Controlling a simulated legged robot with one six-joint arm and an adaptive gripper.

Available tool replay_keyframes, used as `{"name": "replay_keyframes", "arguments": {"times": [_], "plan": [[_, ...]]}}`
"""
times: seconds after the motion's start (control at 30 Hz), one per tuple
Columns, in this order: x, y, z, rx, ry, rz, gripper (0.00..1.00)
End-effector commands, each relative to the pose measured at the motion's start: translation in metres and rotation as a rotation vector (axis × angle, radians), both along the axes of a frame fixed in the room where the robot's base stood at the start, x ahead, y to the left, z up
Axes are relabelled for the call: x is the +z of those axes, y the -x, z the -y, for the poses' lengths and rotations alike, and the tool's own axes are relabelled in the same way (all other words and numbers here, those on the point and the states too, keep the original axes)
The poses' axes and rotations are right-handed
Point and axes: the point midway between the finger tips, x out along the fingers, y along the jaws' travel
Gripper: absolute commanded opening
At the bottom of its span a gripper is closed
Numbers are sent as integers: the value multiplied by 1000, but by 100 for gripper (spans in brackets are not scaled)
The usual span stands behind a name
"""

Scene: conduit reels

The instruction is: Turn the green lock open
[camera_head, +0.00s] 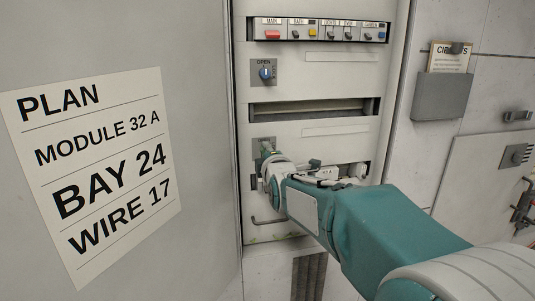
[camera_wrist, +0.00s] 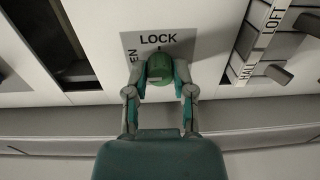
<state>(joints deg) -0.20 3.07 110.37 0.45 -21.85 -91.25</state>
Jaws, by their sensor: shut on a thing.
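The green lock (camera_wrist: 160,68) is a round green knob on a grey plate (camera_wrist: 130,40) marked LOCK, with part of a second word ending in EN at its left. My gripper (camera_wrist: 160,83) has its two fingers on either side of the knob and is shut on it. In the head view my gripper (camera_head: 268,158) reaches the lower left plate (camera_head: 257,144) on the cabinet front. My arm and gripper hide the knob there.
Above is a blue knob (camera_head: 265,73) on an OPEN/LOCK plate, and a row of coloured switches (camera_head: 320,30). A dark slot (camera_head: 315,108) lies between. A PLAN sheet (camera_head: 97,165) hangs at left. A grey holder (camera_head: 442,95) is on the right wall. LOFT and HALL labels show in the wrist view.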

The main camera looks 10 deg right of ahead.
Motion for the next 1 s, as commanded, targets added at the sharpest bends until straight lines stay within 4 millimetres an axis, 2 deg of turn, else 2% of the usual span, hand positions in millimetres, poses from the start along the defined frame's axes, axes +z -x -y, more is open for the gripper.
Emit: {"name": "replay_keyframes", "arguments": {"times": [0.27, 0.3, 0.37, 0.4, 0.77, 0.87, 1.0], "plan": [[-5, 0, -2, 3, 3, -11, 0], [-5, 0, -2, 3, 3, -11, 37], [-5, 0, -2, 3, 2, -12, 64], [-5, 0, -1, 3, 2, -11, 67], [-2, 1, 0, 1, 1, -5, 67], [-1, 8, 0, 1, 1, -3, 67], [0, 30, -1, 1, 1, -3, 67]]}}
